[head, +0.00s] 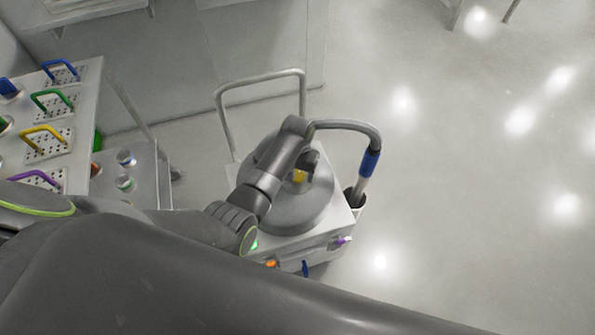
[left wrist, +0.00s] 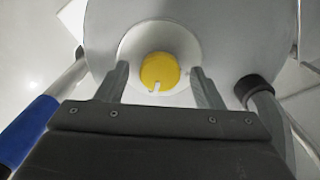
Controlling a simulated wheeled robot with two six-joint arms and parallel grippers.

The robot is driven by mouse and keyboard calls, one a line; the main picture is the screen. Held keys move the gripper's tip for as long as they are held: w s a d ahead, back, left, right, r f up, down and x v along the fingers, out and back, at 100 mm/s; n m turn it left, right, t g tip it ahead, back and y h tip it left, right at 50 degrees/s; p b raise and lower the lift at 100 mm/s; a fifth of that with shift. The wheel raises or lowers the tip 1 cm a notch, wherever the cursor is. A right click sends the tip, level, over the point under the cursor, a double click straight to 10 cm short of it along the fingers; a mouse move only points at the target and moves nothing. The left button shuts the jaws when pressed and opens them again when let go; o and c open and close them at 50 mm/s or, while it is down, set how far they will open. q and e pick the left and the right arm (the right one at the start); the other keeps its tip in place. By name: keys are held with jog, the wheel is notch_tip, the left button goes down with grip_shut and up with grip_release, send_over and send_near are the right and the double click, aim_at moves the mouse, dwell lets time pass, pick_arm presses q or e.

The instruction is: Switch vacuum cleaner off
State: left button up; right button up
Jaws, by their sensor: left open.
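The vacuum cleaner (head: 293,211) is a grey drum on a pale wheeled base, with a tall tube handle behind it. A yellow knob (head: 299,175) with a pale pointer mark sits on top of the drum. In the left wrist view the yellow knob (left wrist: 159,71) lies in a pale round recess, its mark pointing toward the gripper's base. My left gripper (head: 308,160) is over the drum top, open, and partly hides the knob. In the wrist view its two fingers (left wrist: 159,82) stand either side of the knob, apart from it. My right gripper is not in view.
A hose with a blue cuff (head: 370,163) rises from a holder at the vacuum's right. Orange, blue and purple controls (head: 305,268) show on the base front. A cart with coloured handles (head: 78,150) stands at the left. The floor (head: 470,190) at right is clear.

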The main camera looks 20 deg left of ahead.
pick_arm(q)
jog(key=c, duration=1)
jog(key=shift+o, duration=0.2)
jog(key=shift+r, duration=0.1)
jog(key=n+p, duration=0.2)
jog(key=shift+r+n, duration=0.15)
jog(key=shift+n, duration=0.15)
jog(key=n+p, duration=0.2)
jog(key=n, duration=0.1)
jog(key=shift+n, duration=0.3)
jog(key=n+p, duration=0.2)
jog(key=n, duration=0.3)
jog(key=n+p, duration=0.1)
jog(key=n, duration=0.5)
jog(key=shift+w+f+n, duration=0.1)
jog(key=shift+f+n, duration=0.1)
jog(key=shift+n, duration=0.2)
